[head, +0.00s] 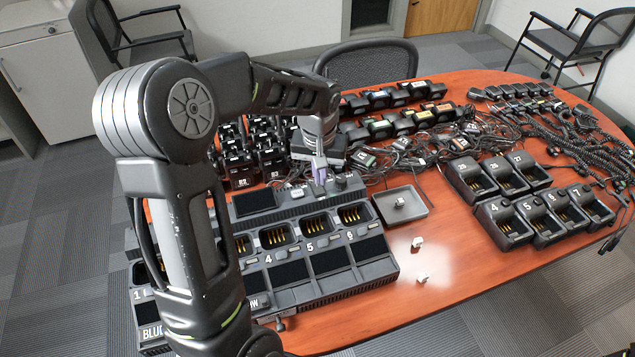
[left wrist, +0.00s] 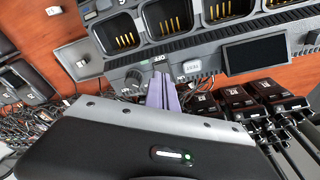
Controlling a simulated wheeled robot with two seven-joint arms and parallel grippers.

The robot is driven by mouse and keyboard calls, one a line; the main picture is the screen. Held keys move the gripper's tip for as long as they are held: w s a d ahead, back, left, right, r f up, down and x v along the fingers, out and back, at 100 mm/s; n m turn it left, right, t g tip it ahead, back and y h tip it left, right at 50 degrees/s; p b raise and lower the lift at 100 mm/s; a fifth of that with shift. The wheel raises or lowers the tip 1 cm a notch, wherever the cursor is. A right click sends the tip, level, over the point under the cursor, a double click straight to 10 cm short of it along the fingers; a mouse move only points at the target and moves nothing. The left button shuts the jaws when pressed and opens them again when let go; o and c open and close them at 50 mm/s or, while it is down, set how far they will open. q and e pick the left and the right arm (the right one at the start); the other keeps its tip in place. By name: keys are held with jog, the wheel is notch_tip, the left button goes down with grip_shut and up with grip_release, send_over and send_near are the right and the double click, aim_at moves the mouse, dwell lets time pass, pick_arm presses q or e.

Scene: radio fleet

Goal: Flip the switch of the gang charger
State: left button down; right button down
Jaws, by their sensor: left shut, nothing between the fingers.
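The gang charger (head: 372,275) is a long dark grey unit with numbered bays on the wooden table. It also shows in the left wrist view (left wrist: 205,47). My left gripper (head: 320,172) is at its back edge, near the right end; its purple fingers (left wrist: 165,93) are shut with nothing between them. In the left wrist view, the fingertips are close to an "OFF" label and a round dark knob (left wrist: 134,80) on the back panel. The fingers partly cover that panel, so I cannot tell the switch's position or whether they touch it. My right gripper is out of view.
A grey tray (head: 423,212) holding a small white cube stands right of the charger. Loose cubes (head: 417,243) lie in front of it. Smaller chargers (head: 508,225) stand at the right. Radios (head: 240,172) and tangled cables (head: 400,160) crowd the area behind.

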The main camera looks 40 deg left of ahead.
aim_at(320, 194)
pick_arm(q)
notch_tip(320, 194, up, 4)
jog(key=shift+f+p, duration=0.15)
jog(key=shift+p, duration=0.85)
